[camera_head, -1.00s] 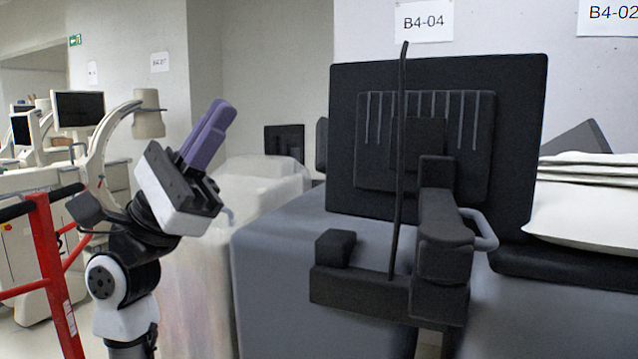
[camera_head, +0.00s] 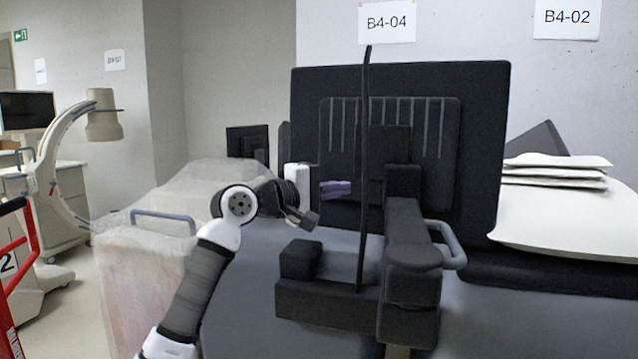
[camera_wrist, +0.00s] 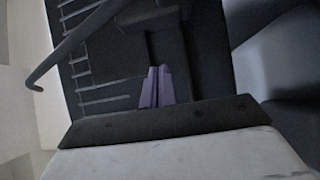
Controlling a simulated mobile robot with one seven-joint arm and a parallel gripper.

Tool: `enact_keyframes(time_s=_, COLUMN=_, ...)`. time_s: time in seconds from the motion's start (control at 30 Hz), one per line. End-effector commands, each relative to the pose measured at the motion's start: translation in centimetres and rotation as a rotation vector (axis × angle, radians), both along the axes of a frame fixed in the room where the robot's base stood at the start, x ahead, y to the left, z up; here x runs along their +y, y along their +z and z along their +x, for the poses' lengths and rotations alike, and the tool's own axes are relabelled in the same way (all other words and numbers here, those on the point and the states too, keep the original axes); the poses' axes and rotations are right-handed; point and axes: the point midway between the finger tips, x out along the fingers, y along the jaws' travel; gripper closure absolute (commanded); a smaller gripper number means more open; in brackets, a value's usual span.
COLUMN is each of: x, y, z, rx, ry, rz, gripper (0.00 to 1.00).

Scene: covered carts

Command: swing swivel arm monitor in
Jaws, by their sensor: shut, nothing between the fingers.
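The monitor (camera_head: 478,100) shows its black, vented back in the head view, standing upright over a grey-blue cart. Its black swivel arm (camera_head: 404,215) rises from a dark base block (camera_head: 325,305) in front of it. My gripper (camera_head: 346,188) has purple fingers, shut and empty, in front of the lower left part of the monitor's back, left of the thin upright black rod (camera_head: 364,130). In the wrist view the purple fingertips (camera_wrist: 157,72) are close together, pointing at the dark monitor back (camera_wrist: 100,75) and its mount. I cannot tell whether they touch it.
A translucent covered cart (camera_head: 140,260) stands at the left. White folded sheets (camera_head: 570,215) lie on the right. A grey loop handle (camera_head: 452,245) sticks out beside the swivel arm. A red frame (camera_head: 22,265) is at the far left edge.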

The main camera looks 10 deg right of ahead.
Motion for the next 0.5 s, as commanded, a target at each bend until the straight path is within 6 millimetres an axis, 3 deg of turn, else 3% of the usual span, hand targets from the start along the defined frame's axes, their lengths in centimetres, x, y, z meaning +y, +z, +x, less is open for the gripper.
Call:
enact_keyframes(time_s=0.13, x=-2.8, y=0.4, z=1.4, rx=0.003, ry=-0.003, rz=-0.001, gripper=1.00)
enact_keyframes(time_s=0.2, x=-3.9, y=0.3, z=0.8, rx=0.000, ry=-0.002, rz=-0.001, gripper=1.00)
enact_keyframes(time_s=0.5, x=-6.1, y=0.0, z=0.1, rx=0.002, ry=-0.001, rz=-0.003, gripper=1.00)
